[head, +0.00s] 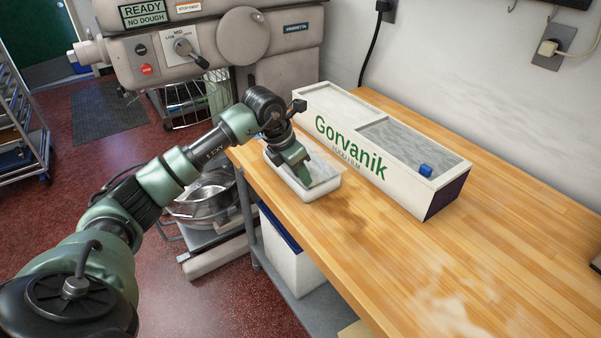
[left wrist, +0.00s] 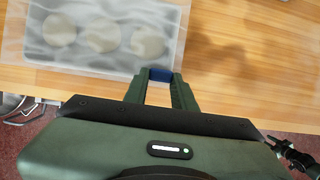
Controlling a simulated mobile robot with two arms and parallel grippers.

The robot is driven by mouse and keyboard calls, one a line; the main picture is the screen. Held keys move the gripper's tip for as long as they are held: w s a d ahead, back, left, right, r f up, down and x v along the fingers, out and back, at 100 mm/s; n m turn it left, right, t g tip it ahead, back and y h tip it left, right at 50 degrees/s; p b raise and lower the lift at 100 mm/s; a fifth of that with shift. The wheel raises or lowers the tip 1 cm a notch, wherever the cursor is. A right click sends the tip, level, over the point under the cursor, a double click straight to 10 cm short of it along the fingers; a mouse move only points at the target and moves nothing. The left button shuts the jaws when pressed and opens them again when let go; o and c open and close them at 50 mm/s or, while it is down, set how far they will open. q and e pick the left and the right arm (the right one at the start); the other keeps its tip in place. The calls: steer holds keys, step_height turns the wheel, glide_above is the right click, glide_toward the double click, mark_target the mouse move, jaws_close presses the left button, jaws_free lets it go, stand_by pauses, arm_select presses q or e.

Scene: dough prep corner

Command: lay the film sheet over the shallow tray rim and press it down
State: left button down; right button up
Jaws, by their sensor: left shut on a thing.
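The shallow tray (head: 304,193) is pale and sits near the front edge of the wooden bench. In the left wrist view, three pale dough rounds (left wrist: 147,43) show hazily in it. A translucent film sheet (left wrist: 90,58) appears to lie across the tray; I cannot tell whether it touches the rim all round. My left gripper (head: 306,176) reaches down over the tray. In the left wrist view, its fingers (left wrist: 160,80) are shut on a blue tab (left wrist: 160,74) at the film's near edge. The gripper hides part of the tray in the head view. My right gripper is out of view.
A long white Gorvanik film box (head: 345,145) stands behind and right of the tray, with a small blue piece (head: 425,170) on top. A large mixer (head: 200,50) stands beyond the bench's left end. The wooden bench (head: 480,240) is mostly clear at the right, with pale flour smudges.

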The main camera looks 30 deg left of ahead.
arm_select(q)
steer(key=shift+f+b, duration=0.85)
steer(key=shift+f, duration=0.3)
steer(key=c, duration=1.1)
jaws_free()
steer(key=shift+p+v, duration=2.1)
steer(key=shift+v, duration=1.9)
